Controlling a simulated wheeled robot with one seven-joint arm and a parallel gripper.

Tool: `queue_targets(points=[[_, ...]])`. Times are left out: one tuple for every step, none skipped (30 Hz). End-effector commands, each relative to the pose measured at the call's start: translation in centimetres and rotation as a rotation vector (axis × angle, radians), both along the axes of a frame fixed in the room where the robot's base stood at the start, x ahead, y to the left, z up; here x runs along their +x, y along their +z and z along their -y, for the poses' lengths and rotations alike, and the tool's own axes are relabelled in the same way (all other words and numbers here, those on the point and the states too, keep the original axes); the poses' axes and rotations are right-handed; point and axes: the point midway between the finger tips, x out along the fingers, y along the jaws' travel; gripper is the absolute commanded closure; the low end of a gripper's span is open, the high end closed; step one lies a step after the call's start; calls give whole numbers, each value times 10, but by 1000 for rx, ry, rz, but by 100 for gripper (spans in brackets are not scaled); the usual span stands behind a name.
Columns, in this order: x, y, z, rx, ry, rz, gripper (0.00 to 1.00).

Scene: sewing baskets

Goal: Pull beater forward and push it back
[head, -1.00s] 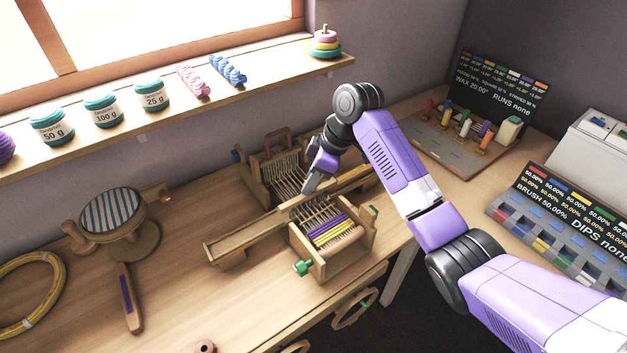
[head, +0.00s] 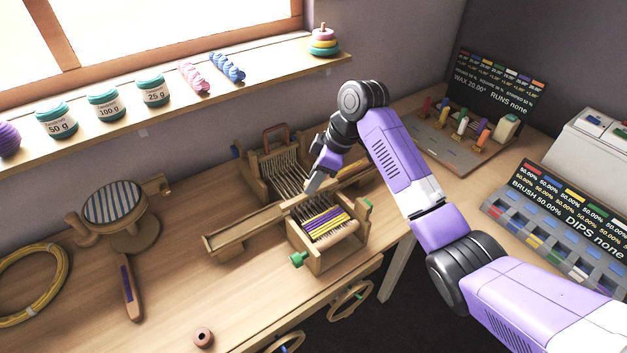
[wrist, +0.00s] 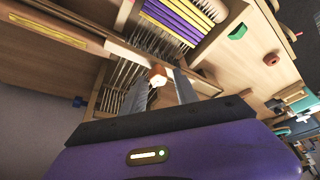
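The small wooden loom (head: 322,262) stands on the table, with purple and yellow threads (head: 325,222) at its front end. Its crosswise wooden beater bar (wrist: 190,80) lies over the pale warp threads, with a short wooden peg (wrist: 157,75) on it. My gripper (head: 313,187) reaches down over the middle of the loom. In the wrist view its two grey fingers (wrist: 161,82) stand apart, one on each side of the peg. A narrow gap seems to show beside the peg; contact is unclear. The fingertips are small and partly hidden in the head view.
A long wooden trough (head: 240,233) crosses the loom. To the left are a round striped stand (head: 113,203), a wooden paddle (head: 131,290) and a yellow hoop (head: 62,280). Several jars (head: 105,104) line the shelf.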

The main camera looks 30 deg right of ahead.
Motion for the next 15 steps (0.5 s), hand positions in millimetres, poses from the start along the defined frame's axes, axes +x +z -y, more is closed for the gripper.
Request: queue_targets(points=[[-1,7,3,-1,0,3,64],[-2,11,4,-1,0,3,64],[-4,17,6,-2,-1,4,64],[-6,22,8,-2,-2,3,64],[-7,26,9,-2,-2,3,64],[-9,32,11,-1,-2,2,64],[-10,37,12,-1,-1,3,64],[-12,41,13,-1,-1,1,64],[-13,46,15,-1,-1,2,64],[-14,50,16,-1,-1,2,64],[-15,53,17,-1,0,1,64],[-16,56,18,-1,0,1,64],[-17,58,19,0,-1,0,64],[-18,60,19,0,-1,-2,64],[-19,62,20,-1,-1,-2,64]])
